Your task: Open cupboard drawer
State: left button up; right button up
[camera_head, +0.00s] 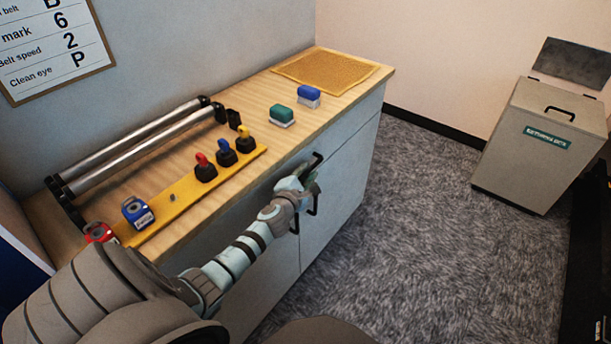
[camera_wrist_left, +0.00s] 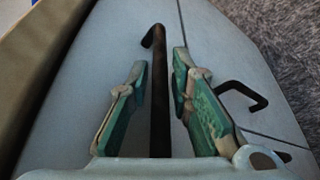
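The cupboard (camera_head: 340,195) is pale grey-blue with a wooden top. Its upper drawer front (camera_head: 352,128) looks shut. The drawer's dark bar handle (camera_head: 315,158) stands at the gripper; most of its length is hidden by my fingers in the head view. My left gripper (camera_head: 306,178) is at this handle. In the left wrist view the handle (camera_wrist_left: 160,100) runs between the two green-padded fingers, with a gap on the left side and a narrower one on the right. The fingers are apart, around the handle and not closed on it. My right gripper is out of view.
Dark door handles (camera_head: 313,205) sit just below the gripper. The top carries rollers (camera_head: 140,145), a yellow strip (camera_head: 190,198) with coloured knobs, a green block (camera_head: 281,116), a blue block (camera_head: 308,96) and a tan mat (camera_head: 325,70). A grey bin (camera_head: 535,150) stands right; carpet between is clear.

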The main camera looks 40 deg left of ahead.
pick_arm(q)
grip_shut()
